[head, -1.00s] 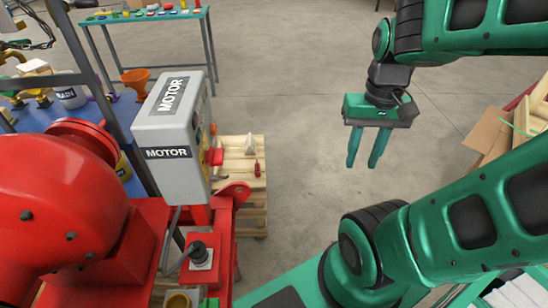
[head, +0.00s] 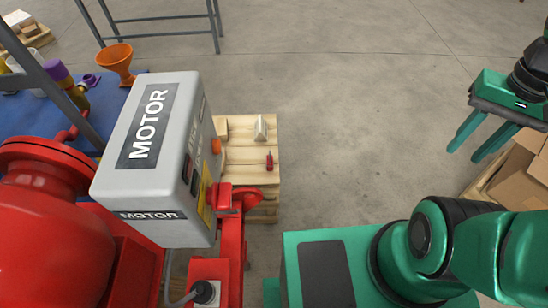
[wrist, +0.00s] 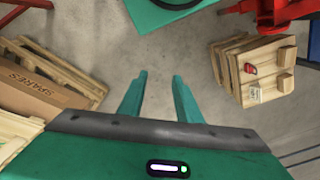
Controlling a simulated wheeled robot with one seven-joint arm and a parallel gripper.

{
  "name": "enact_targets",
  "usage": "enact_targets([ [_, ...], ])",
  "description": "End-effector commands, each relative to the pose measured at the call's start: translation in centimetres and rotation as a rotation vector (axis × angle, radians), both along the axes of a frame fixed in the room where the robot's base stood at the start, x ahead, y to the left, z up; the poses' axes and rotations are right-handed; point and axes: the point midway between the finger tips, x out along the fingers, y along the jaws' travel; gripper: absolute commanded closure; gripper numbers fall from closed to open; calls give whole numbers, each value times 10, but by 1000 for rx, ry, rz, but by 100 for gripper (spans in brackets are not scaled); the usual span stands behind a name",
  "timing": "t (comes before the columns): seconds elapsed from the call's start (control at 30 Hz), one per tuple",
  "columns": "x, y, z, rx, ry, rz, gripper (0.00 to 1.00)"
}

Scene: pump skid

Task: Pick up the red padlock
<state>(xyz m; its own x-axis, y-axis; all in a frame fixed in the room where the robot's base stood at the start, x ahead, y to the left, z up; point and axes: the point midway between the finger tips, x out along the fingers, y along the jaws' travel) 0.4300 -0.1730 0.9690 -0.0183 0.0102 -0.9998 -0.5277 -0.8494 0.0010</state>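A small red object (head: 270,160), which looks like the red padlock, is on the wooden pallet (head: 264,205) beside the motor box. It also shows in the wrist view (wrist: 251,69), at the upper right on the pallet. It is too small to make out its shackle. My gripper (head: 464,155) is at the right of the head view, well apart from the pallet. Its two green fingers are spread with nothing between them, as the wrist view (wrist: 159,75) also shows.
A grey motor box (head: 150,150) and red pump parts (head: 40,240) stand left of the pallet. A blue surface with an orange funnel (head: 115,60) is behind them. Cardboard boxes (head: 525,165) are at the right. Bare floor (head: 350,120) lies between.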

Motion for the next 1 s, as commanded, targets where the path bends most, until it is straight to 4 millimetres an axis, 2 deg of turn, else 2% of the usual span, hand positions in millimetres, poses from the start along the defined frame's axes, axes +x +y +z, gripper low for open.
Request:
enact_targets([
  [0.1, 0, 0, 0, 0, 0, 0, 69],
  [0.17, 0, 0, 0, 0, 0, 1, 57],
  [0.23, -10, 0, 4, 0, -12, 11, 40],
  [0.37, 3, -3, 0, 0, 4, 81, 39],
  [0.47, 23, -9, -8, 5, 24, 187, 39],
  [0.67, 73, -5, -38, 49, 56, 471, 39],
  [0.87, 119, 7, -81, 131, 60, 753, 39],
  [1.0, 147, 21, -116, 208, 40, 943, 39],
])
